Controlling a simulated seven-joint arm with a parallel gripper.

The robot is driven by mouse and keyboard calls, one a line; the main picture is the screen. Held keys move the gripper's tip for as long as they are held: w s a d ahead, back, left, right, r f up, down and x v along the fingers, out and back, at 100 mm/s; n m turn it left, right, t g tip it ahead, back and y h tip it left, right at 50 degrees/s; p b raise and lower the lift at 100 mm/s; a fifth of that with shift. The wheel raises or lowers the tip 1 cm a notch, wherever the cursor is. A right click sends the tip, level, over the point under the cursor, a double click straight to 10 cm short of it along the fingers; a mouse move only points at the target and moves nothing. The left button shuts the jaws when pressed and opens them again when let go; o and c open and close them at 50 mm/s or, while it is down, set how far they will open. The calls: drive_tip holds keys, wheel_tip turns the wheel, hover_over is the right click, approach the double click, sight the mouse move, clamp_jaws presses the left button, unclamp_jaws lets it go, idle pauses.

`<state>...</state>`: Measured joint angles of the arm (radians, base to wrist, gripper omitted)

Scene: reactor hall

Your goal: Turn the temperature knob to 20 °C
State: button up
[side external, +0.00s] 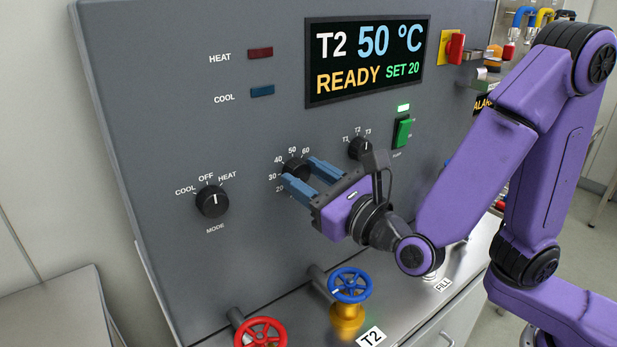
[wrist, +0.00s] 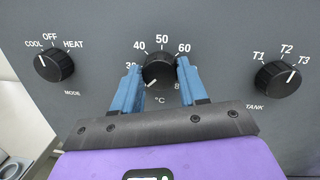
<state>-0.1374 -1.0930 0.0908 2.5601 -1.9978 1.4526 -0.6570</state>
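The temperature knob (side external: 295,167) is a black dial on the grey panel, with white numbers around it. In the wrist view the knob (wrist: 159,69) has its white pointer at the lower left, around the 20 end of the scale. The display (side external: 365,60) reads T2, 50 °C, READY and SET 20. My gripper (side external: 299,170) has its blue fingers on either side of the knob. In the wrist view the gripper (wrist: 159,73) appears closed against the knob's sides, with little or no gap. The left finger covers part of the scale there.
The mode knob (side external: 212,200) is to the left and the tank knob (side external: 360,148) to the right. A green switch (side external: 402,133) is beyond the tank knob. Blue (side external: 349,285) and red (side external: 260,333) valve wheels stand below. The panel between the dials is clear.

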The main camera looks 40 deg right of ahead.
drive_tip(key=o, duration=0.4)
drive_tip(key=shift+s, duration=0.15)
drive_tip(key=shift+s+d+f, duration=0.25)
drive_tip(key=shift+s, duration=2.6)
drive_tip(key=shift+s+d+f, duration=0.3)
drive_tip(key=shift+s, duration=2.5)
drive_tip(key=shift+s+d+f, duration=0.25)
drive_tip(key=shift+s, duration=2.6)
drive_tip(key=w+d+f+m+g+h, duration=0.1)
drive_tip(key=d+f+m+g+h, duration=0.4)
drive_tip(key=d, duration=0.3)
drive_tip(key=w+d+f+m+g+h, duration=0.1)
drive_tip(key=d+f+m+g+h, duration=0.25)
drive_tip(key=d+m+g, duration=0.35)
drive_tip(key=s+f+m+g+y, duration=0.1)
drive_tip(key=s+m+g+y, duration=0.1)
drive_tip(key=m, duration=0.3)
drive_tip(key=s+f+m+g+y, duration=0.1)
drive_tip(key=s+m+g+y, duration=0.1)
drive_tip(key=m, duration=0.3)
drive_tip(key=s+m+g+y, duration=0.2)
drive_tip(key=s+m+y, duration=0.1)
drive_tip(key=s+m, duration=0.1)
drive_tip(key=shift+d+f+m+g, duration=0.4)
drive_tip(key=shift+m, duration=0.1)
